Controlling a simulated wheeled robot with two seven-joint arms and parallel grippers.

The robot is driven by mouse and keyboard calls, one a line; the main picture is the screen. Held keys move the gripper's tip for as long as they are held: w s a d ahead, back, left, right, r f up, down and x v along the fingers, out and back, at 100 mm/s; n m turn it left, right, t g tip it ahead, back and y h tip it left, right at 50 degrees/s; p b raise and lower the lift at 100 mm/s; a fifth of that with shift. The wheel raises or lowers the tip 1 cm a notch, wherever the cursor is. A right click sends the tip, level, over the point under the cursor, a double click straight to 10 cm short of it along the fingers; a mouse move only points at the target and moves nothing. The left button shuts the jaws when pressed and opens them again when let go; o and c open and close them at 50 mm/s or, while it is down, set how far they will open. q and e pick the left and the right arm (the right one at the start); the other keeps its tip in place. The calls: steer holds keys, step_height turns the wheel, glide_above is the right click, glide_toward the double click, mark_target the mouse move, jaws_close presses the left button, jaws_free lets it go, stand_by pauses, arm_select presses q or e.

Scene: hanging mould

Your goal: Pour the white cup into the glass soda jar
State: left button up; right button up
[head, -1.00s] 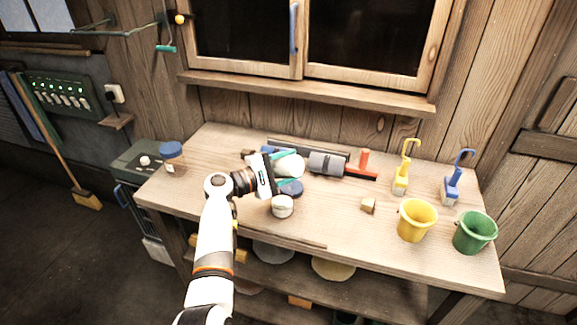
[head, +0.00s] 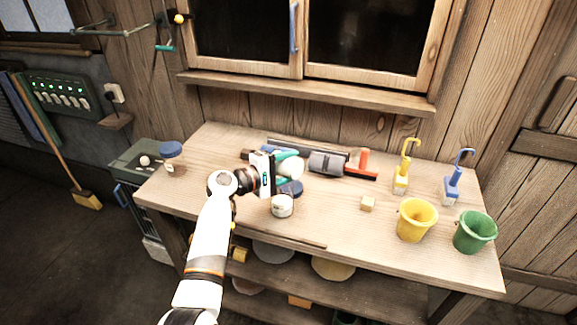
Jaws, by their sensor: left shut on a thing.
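The white cup (head: 293,169) is in my left gripper (head: 287,168), whose teal-tipped fingers are shut around it. The gripper comes from the left and holds the cup over the middle of the workbench, just behind the open jar. A small glass jar (head: 282,207) with white contents, which looks like the soda jar, stands upright and open on the bench below and in front of the cup. A dark blue lid (head: 291,188) lies behind that jar, partly hidden by the gripper. The cup's contents cannot be seen. My right gripper is not in view.
A blue-lidded jar (head: 172,157) stands at the bench's left end. A grey roller (head: 327,163) and a red-handled tool (head: 362,167) lie behind. The front middle is clear.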

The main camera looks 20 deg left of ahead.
mark_target(294, 176)
arm_select(q)
steer(key=m, duration=0.1)
steer(key=m+y, duration=0.1)
steer(key=f+m+y, duration=0.1)
steer(key=shift+s+d, duration=0.15)
steer(key=shift+d, duration=0.15)
steer(key=m, duration=0.1)
steer(key=s+d+f+m+y, duration=0.1)
steer(key=m, duration=0.1)
steer(key=shift+d, duration=0.2)
steer(key=d+m+y+b, duration=0.1)
steer(key=m, duration=0.2)
steer(key=s+d+m+t+y+b, duration=0.1)
steer(key=d+m+y, duration=0.1)
steer(key=m, duration=0.1)
steer(key=s+d+r+m+y+b, duration=0.1)
steer(key=m, duration=0.2)
steer(key=shift+d+r+t+y, duration=0.1)
steer(key=shift+d+t+y, duration=0.2)
steer(key=shift+s, duration=0.1)
